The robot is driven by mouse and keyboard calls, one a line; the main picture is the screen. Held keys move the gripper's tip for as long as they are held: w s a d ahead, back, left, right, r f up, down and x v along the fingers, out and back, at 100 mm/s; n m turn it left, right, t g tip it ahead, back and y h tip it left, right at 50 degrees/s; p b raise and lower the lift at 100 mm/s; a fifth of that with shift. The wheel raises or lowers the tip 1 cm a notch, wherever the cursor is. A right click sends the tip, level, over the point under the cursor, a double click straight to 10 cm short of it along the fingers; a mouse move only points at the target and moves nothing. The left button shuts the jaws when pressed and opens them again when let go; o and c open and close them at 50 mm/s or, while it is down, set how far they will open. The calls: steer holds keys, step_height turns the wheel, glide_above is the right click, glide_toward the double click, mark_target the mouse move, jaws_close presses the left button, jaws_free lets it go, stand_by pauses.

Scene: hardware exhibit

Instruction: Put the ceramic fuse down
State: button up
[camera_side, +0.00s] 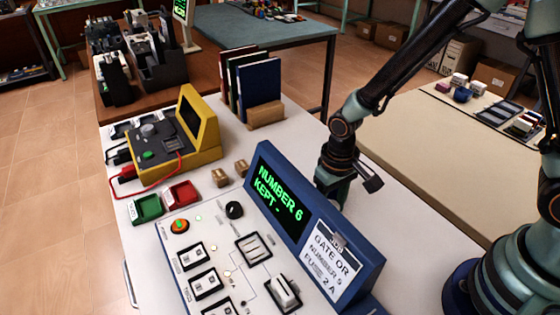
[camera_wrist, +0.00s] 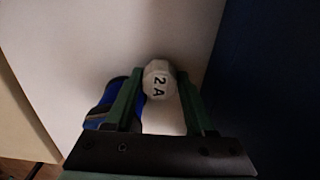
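The ceramic fuse (camera_wrist: 159,77) is white and marked "2 A". In the wrist view it sits between the two green fingers of my gripper (camera_wrist: 161,88), which close on it from both sides. I cannot tell whether the fuse touches the pale surface beyond it. In the side view the end of my arm reaches down behind the blue console (camera_side: 338,240). The console hides the fingertips and the fuse there.
A blue object (camera_wrist: 100,107) lies beside the left finger.

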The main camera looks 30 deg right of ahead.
steer(key=shift+o, duration=0.9)
steer(key=shift+r, duration=0.1)
step_height(320, 180, up, 12)
steer(key=s+d+r+t, duration=0.4)
steer(key=d+r+t, duration=0.1)
steer(key=d+r, duration=0.6)
steer(key=shift+o, duration=0.5)
steer(key=shift+s+d+r+t, duration=0.15)
steer(key=shift+s+d+t, duration=0.1)
steer(key=shift+d+t, duration=0.05)
